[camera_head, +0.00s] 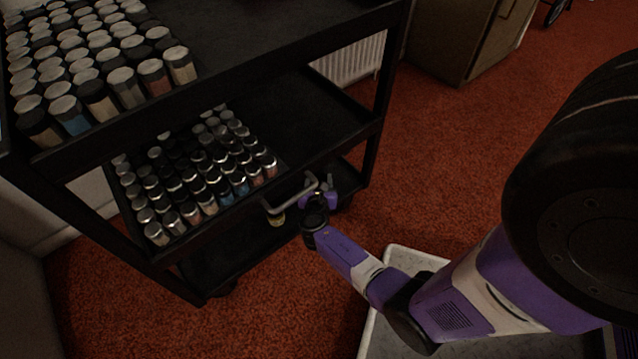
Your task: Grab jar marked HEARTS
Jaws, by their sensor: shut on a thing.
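Many jars with pale or silver lids stand in rows on the cart. One group of jars (100,70) is on the top shelf, and another group of jars (195,175) is on the middle shelf. Their labels are too small to read, so I cannot tell which one is marked HEARTS.
The black cart (270,52) has several shelves with raised edges and upright posts. Its middle shelf is bare at the right. A pale speckled tray (405,258) lies at the lower right under my arm. A radiator (350,60) and a cabinet (460,40) stand behind. Red carpet is open at right.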

